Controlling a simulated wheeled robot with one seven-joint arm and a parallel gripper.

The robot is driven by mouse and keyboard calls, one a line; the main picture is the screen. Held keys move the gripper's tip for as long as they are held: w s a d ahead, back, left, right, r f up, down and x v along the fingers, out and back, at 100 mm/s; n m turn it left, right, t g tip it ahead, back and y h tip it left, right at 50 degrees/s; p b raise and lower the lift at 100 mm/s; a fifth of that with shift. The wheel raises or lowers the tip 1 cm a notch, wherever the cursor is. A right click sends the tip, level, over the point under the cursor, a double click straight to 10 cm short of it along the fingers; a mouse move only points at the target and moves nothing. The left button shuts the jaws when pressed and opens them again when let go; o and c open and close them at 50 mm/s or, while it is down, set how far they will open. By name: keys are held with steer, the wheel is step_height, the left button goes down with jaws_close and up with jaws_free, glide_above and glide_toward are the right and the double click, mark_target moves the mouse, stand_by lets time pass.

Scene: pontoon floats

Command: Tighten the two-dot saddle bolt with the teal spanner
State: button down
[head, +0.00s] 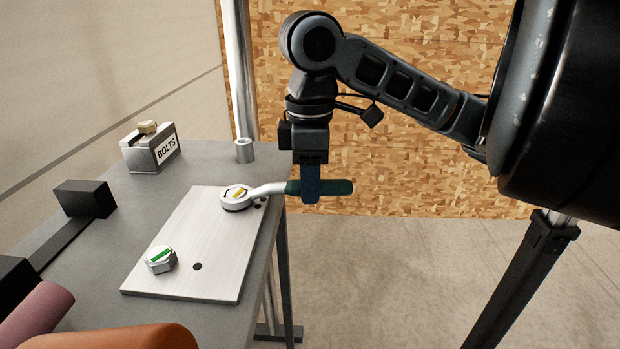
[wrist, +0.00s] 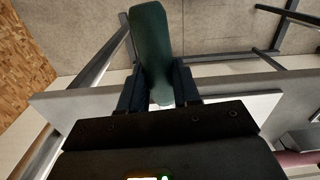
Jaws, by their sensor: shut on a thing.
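The teal spanner has a teal handle (head: 335,187) and a pale ring end (head: 236,200). My gripper (head: 311,188) is shut on the handle, just off the table's right edge. The wrist view shows the handle (wrist: 153,45) between my fingers (wrist: 160,88). The ring end is over the far bolt (head: 238,192), whose yellow-marked top shows inside the ring; I cannot tell how far down the ring sits. Dark dots (head: 260,203) on the plate lie beside this bolt, partly covered by the spanner. The near bolt (head: 160,259) has a green mark, with one dark dot (head: 197,267) beside it.
The metal plate (head: 215,250) lies on the grey table (head: 110,215). A box marked BOLTS (head: 150,154) and a small grey cylinder (head: 244,150) stand behind it. A black block-ended bar (head: 84,198) lies at left. Orange and pink rounded shapes are at front left.

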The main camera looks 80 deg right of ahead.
steer(key=shift+a, duration=0.1)
steer(key=shift+a+m+p, duration=0.35)
steer(key=shift+a+m, duration=0.05)
steer(key=shift+m, duration=0.1)
steer(key=shift+a, duration=0.1)
steer(key=shift+a+m+p, duration=0.4)
steer(key=shift+a+m, duration=0.05)
steer(key=shift+m, duration=0.05)
steer(key=shift+p, duration=0.85)
stand_by(0.4)
steer(key=shift+d+n+b, duration=0.4)
steer(key=shift+d, duration=0.15)
steer(key=shift+r, duration=0.15)
